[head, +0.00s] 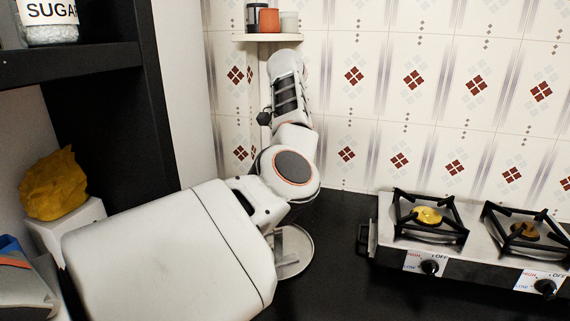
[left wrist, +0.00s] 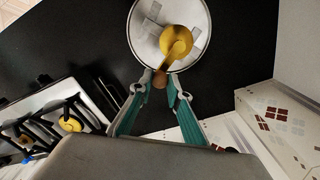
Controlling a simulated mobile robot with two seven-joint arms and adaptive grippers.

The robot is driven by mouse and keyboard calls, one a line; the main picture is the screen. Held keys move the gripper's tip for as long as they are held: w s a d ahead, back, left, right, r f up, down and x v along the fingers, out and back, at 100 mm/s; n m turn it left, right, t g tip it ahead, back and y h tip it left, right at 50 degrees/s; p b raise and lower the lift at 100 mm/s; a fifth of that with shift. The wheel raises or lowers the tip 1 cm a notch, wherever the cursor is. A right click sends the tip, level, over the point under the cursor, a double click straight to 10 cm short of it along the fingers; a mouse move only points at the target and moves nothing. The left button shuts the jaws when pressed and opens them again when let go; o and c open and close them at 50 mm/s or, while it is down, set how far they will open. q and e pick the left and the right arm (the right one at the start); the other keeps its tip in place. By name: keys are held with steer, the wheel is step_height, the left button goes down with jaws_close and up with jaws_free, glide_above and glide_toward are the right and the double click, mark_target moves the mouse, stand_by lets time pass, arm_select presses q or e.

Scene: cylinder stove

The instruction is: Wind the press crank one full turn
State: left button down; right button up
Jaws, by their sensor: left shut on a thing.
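In the left wrist view, the press shows from above as a round, pale metal plate (left wrist: 146,42) with a yellow round hub (left wrist: 176,38) over it. A yellow crank arm (left wrist: 172,60) runs from the hub to a small brown knob (left wrist: 159,80). My left gripper (left wrist: 159,85), with teal fingers, is shut on the brown crank knob at the plate's near edge. In the head view, my left arm hides the gripper, the crank and most of the press; only part of its round metal base (head: 293,258) shows on the dark counter. My right gripper is in neither view.
A two-burner stove (head: 385,240) stands to the right on the dark counter (head: 335,225). A small shelf (head: 268,38) with jars is in the tiled corner. A dark shelf unit (head: 110,125) with a sugar jar (head: 48,22) stands at the left. Bare counter lies between press and stove.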

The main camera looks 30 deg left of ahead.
arm_select(q)
steer(key=shift+d, duration=0.1)
stand_by(0.4)
steer(key=c, duration=1.9)
jaws_free()
step_height(320, 180, up, 12)
